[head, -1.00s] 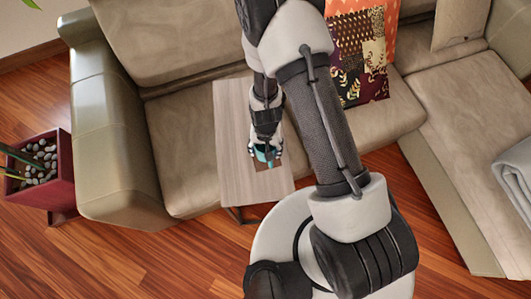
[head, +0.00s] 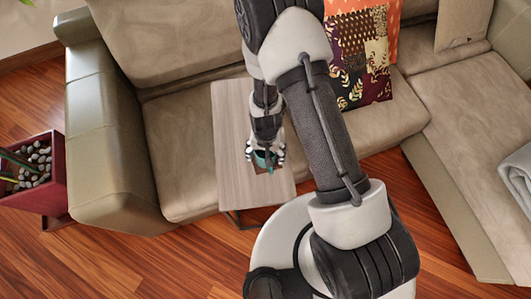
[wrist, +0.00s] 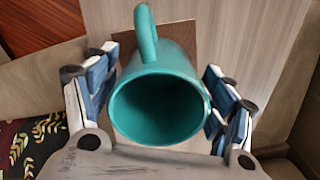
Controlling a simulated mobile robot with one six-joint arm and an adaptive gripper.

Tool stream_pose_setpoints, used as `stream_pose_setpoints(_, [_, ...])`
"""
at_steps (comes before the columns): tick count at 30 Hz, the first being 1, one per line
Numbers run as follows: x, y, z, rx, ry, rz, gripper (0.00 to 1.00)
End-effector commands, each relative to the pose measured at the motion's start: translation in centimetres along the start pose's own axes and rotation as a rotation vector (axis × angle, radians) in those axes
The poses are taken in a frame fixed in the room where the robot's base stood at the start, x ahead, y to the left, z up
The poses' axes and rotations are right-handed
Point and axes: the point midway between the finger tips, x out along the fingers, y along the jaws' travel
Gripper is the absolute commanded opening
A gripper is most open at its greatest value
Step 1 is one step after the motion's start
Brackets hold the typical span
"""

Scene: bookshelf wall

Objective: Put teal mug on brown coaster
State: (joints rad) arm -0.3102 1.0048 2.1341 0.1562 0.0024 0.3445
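The teal mug (wrist: 160,62) is between the two fingers of my gripper (wrist: 160,92) in the wrist view, with its open rim toward the camera and its handle pointing up in the picture. The fingers lie against its sides, so my gripper looks shut on it. The brown coaster (wrist: 186,34) shows behind the mug, partly hidden by it. In the head view my gripper (head: 264,154) is over the front part of the small table, with the mug (head: 262,160) partly hidden. The coaster (head: 272,169) peeks out below it. I cannot tell whether the mug touches the coaster.
The small wooden table (head: 235,170) has clear room to the left of my gripper. A beige sofa (head: 180,130) surrounds it behind and on both sides. A patterned cushion (head: 365,60) leans on the sofa. A red planter (head: 45,190) stands at the left.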

Motion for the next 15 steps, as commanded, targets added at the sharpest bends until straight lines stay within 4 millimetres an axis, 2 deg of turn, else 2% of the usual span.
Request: stream_pose_setpoints(15, [-0.58, 0.00, 0.00, 0.000, 0.000, 0.000, 0.81])
